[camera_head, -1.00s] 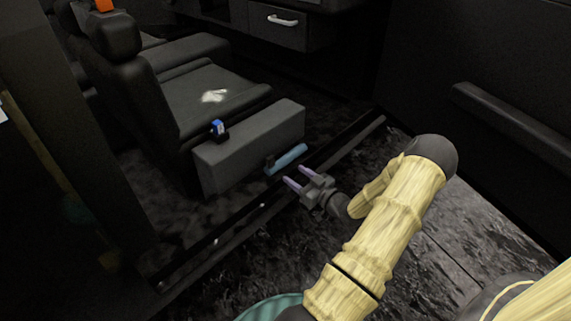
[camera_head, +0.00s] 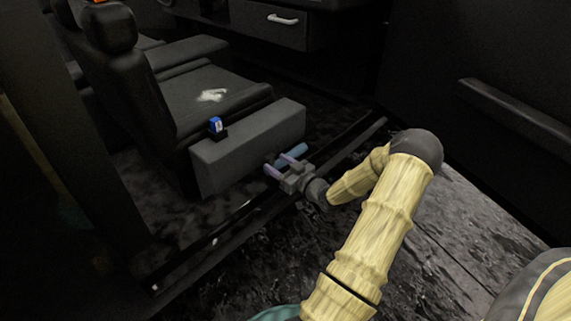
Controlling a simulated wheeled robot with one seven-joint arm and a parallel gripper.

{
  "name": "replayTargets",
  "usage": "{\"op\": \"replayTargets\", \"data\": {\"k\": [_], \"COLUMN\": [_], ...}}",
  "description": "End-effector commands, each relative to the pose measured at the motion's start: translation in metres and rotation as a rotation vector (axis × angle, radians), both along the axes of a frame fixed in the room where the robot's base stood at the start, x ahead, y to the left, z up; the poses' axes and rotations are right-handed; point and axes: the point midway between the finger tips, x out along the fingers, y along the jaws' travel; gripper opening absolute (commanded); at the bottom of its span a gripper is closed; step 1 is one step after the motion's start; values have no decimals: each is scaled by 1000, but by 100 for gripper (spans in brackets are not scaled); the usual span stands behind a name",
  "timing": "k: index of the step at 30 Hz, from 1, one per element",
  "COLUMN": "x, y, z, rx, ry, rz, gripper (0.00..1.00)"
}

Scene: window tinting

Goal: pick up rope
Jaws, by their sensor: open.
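A small white crumpled thing (camera_head: 212,95) lies on the black seat cushion (camera_head: 185,108), well away from my gripper. It may be the rope, but it is too small to be sure. No other thing is clearly a rope.
A small blue object (camera_head: 215,125) sits on the seat's front left edge, above the grey block-shaped seat base (camera_head: 250,145). The door sill (camera_head: 215,240) runs below my gripper. The open door (camera_head: 480,100) stands at the right. The dark ground at lower middle is clear.

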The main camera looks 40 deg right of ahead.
Motion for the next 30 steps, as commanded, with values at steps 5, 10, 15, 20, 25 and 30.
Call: {"op": "replayTargets", "data": {"k": [5, 10, 15, 20, 25, 30], "x": [19, 20, 20, 20, 20, 20], "y": [0, 0, 0, 0, 0, 0], "z": [-2, 0, 0, 0, 0, 0], "rx": [-2, -1, -1, -1, 0, -1], "ry": [0, 0, 0, 0, 0, -1], "rz": [0, -1, -1, 0, 0, 0], "gripper": [53, 53, 53, 53, 29, 2]}}
